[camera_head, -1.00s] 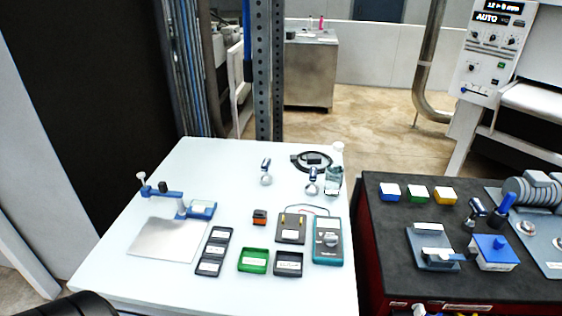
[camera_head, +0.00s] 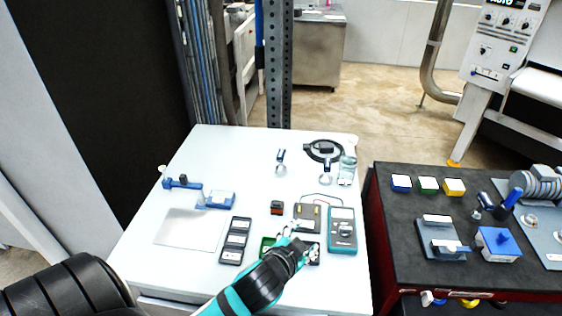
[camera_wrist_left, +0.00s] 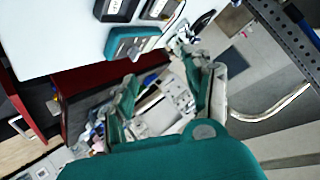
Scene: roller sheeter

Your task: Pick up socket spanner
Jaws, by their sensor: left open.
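I cannot tell for sure which item is the socket spanner. Two small tools with dark blue handles and pale rings, a left one (camera_head: 281,162) and a right one (camera_head: 326,172), stand at the back of the white table. Another small metal tool with a dark handle (camera_head: 485,204) is on the black-topped cabinet. My left gripper (camera_head: 302,238) is open and empty over the front of the white table, nearer than all three tools. Its spread fingers also show in the left wrist view (camera_wrist_left: 165,100). It partly hides the green tray (camera_head: 266,244). My right gripper is out of view.
The black-topped cabinet (camera_head: 393,218) stands to the right, across a narrow gap.

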